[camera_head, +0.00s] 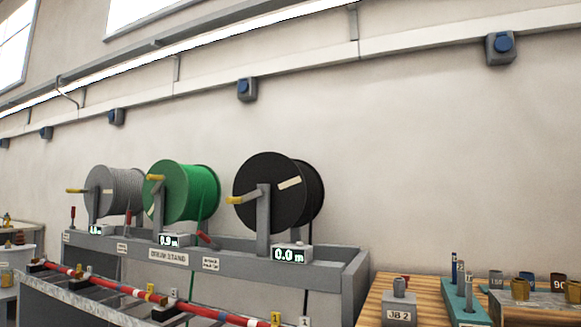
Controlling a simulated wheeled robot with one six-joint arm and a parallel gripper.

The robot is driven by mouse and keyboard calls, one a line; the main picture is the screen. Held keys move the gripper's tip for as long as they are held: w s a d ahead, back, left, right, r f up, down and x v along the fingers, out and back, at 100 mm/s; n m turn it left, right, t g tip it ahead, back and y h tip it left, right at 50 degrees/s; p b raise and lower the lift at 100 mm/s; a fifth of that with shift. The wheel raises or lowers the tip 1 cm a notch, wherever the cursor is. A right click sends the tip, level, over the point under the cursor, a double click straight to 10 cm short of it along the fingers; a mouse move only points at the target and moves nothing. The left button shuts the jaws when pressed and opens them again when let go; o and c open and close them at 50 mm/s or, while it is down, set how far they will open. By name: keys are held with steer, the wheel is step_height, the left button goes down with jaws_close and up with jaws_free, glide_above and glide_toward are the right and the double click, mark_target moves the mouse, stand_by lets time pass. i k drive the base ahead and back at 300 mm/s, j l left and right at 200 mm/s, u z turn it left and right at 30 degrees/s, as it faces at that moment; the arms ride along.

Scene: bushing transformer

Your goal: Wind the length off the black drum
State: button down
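The black drum (269,206) is on the right of the drum stand (225,260), wound with black cable. A yellow crank handle (241,200) sticks out to the left on its grey bracket. A pale strip is on the drum's face. The counter (291,253) below it reads 0.0 m. My gripper is not in view.
A green drum (184,192) stands left of the black one, its counter reading 0.9 m. A grey drum (114,192) is farther left. A red bar (140,292) with tags crosses in front of the stand. A wooden bench (385,288) at right carries a JB 2 box (399,308).

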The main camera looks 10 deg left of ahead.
mark_target(292, 182)
steer(key=i+j+z, duration=0.1)
steer(key=j+z, duration=0.25)
steer(key=j, duration=0.25)
steer(key=j+z, duration=0.3)
steer(key=j, duration=0.3)
steer(key=j+z, duration=0.3)
steer(key=j, duration=2.25)
steer(key=k+j, duration=0.1)
steer(key=j, duration=1.7)
steer(key=k, duration=0.05)
